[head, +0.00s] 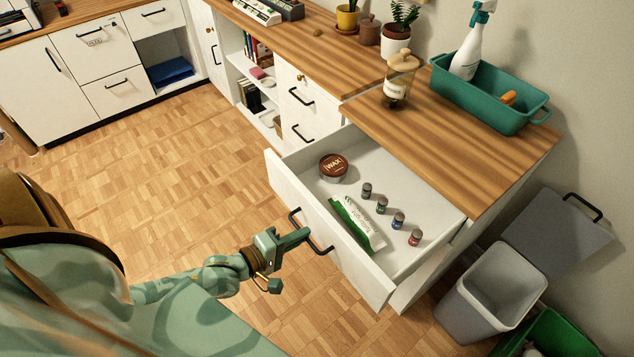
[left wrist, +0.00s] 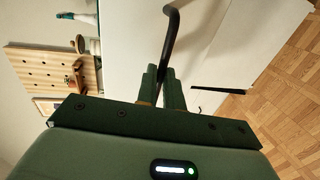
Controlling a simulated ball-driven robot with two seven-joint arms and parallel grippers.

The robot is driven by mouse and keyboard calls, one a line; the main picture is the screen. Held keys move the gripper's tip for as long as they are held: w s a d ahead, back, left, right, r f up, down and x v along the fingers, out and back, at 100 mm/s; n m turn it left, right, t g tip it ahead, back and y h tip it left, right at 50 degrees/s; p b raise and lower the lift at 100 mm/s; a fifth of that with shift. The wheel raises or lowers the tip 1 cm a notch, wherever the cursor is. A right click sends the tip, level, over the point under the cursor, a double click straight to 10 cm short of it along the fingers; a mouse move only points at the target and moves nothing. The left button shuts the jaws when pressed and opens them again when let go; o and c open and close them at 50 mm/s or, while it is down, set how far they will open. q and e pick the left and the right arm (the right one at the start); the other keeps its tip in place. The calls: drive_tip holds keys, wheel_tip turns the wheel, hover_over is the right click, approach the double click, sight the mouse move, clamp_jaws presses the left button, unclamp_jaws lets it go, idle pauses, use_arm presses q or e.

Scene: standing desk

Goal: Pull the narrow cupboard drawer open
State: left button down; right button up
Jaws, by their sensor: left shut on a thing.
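The white drawer (head: 335,240) under the right end of the wooden counter stands pulled out, with its inside showing. Its black bar handle (head: 322,245) is on the front. My left gripper (head: 298,238) is at the handle. In the left wrist view the gripper (left wrist: 164,82) has its fingers shut on the black handle (left wrist: 172,35), which runs up from between the fingertips. My right gripper is not in view.
A grey bin (head: 490,295) with its lid up stands right of the drawer, near a green crate (head: 550,335). A teal tray (head: 495,95) with a spray bottle and a glass jar (head: 398,80) are on the counter. The parquet floor left of the drawer is clear.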

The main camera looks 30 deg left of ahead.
use_arm(q)
drive_tip(key=shift+f+p+v, duration=0.15)
drive_tip(key=shift+p+v, duration=0.05)
drive_tip(key=shift+v, duration=0.65)
drive_tip(key=shift+f+p+v, duration=0.2)
drive_tip(key=shift+v, duration=0.6)
drive_tip(key=c, duration=1.5)
unclamp_jaws()
drive_tip(key=shift+c, duration=0.2)
drive_tip(key=p+v, duration=0.3)
drive_tip(key=v, duration=1.3)
drive_tip(key=shift+s, duration=0.2)
